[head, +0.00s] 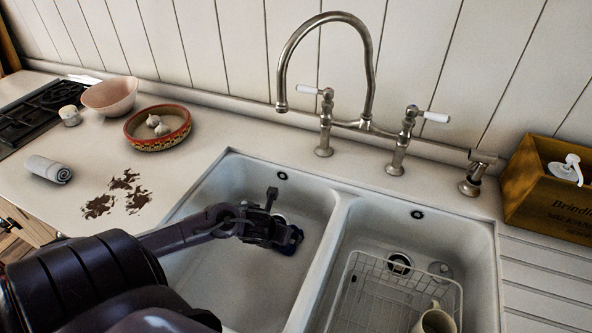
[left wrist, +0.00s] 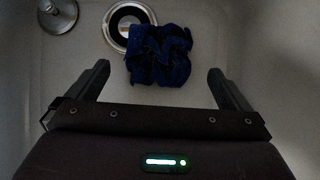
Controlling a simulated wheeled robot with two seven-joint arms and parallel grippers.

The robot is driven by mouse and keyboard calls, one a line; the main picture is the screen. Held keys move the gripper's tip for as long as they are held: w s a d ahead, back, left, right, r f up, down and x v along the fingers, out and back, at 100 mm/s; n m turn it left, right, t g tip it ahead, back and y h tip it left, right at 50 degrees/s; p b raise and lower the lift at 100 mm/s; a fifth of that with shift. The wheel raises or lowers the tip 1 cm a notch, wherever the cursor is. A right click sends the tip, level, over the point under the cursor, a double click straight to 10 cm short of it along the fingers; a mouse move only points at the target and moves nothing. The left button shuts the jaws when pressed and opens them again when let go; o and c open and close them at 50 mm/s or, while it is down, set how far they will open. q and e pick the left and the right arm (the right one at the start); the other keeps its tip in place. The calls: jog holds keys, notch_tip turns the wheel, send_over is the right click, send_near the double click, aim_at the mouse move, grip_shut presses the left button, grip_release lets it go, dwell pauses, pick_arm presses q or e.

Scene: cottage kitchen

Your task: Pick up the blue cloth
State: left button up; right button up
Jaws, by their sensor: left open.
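The blue cloth (left wrist: 160,54) lies crumpled in the left sink basin, partly over the drain, in the left wrist view. In the head view only part of the cloth (head: 291,241) shows past my gripper, which hides the rest. My left gripper (head: 272,216) reaches down into the left basin. In the left wrist view the left gripper (left wrist: 158,78) is open, its two fingers spread wide to either side of the cloth, with nothing held. I cannot tell its exact height above the cloth. My right gripper is in neither view.
The left basin (head: 210,292) has high walls around my gripper. A divider separates it from the right basin, which holds a wire rack (head: 385,295) and a mug (head: 434,319). The tall faucet (head: 368,70) stands behind. A rolled cloth (head: 48,169), brown stains (head: 118,193) and a bowl (head: 157,128) are left.

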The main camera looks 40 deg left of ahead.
pick_arm(q)
jog(key=x, duration=0.2)
jog(key=shift+s+f, duration=0.1)
jog(key=shift+f, duration=0.35)
jog(key=x, duration=0.3)
jog(key=shift+f, duration=0.35)
jog(key=shift+w+a+f, duration=0.1)
jog(key=shift+w+f, duration=0.15)
jog(key=c, duration=0.6)
jog(key=shift+c, duration=0.2)
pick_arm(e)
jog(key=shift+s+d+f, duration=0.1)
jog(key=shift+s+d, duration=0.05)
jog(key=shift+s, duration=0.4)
